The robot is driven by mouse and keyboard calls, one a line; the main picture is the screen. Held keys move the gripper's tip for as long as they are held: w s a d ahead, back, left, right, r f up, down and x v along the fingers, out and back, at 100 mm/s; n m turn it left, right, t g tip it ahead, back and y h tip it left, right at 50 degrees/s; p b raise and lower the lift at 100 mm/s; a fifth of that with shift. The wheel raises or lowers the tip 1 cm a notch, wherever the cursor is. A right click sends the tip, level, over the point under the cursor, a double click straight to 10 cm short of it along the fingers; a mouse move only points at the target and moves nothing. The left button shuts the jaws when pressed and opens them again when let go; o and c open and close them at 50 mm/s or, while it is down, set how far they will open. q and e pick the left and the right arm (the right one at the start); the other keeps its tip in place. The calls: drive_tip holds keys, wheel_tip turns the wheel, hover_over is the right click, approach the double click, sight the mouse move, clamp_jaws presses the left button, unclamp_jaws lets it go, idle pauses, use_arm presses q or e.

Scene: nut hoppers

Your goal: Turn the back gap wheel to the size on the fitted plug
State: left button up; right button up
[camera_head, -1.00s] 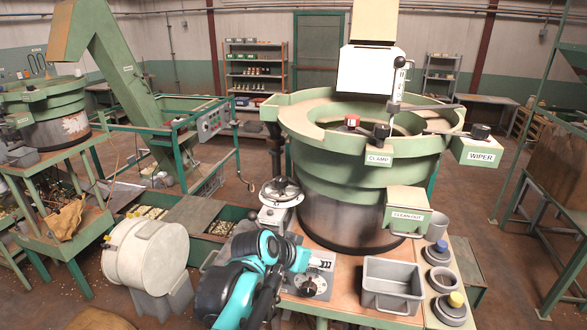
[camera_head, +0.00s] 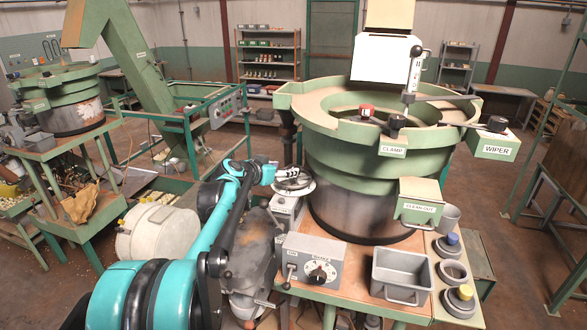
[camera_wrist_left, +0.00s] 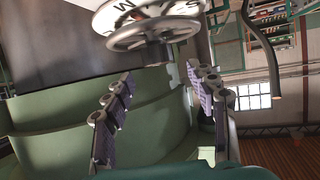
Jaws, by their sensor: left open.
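A metal handwheel (camera_head: 292,184) over a pale dial sits on a grey stand at the left of the large green bowl (camera_head: 365,160). In the left wrist view the handwheel (camera_wrist_left: 155,34) and the lettered dial behind it lie beyond the fingers, toward the top. A few letters show, partly cut off. My left gripper (camera_head: 287,173) is at the wheel in the head view; its fingers (camera_wrist_left: 160,108) are spread and empty, with the wheel outside them. I cannot make out which plug is fitted or its size marking. My right gripper is out of view.
A grey control box (camera_head: 310,262) with a black knob and lever stands in front of the wheel. A grey bin (camera_head: 402,275) and plugs with blue (camera_head: 452,240) and yellow (camera_head: 465,292) tops stand to the right. A white drum (camera_head: 158,233) is at left.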

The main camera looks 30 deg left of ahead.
sight(293, 167)
use_arm(q)
drive_tip(key=p+x, duration=0.1)
drive_tip(key=x, duration=0.5)
drive_tip(key=shift+w+d+f, duration=0.1)
drive_tip(key=shift+w+f, duration=0.1)
drive_tip(key=shift+w, duration=0.15)
drive_tip(key=shift+s+d, duration=0.1)
drive_tip(key=c, duration=1.2)
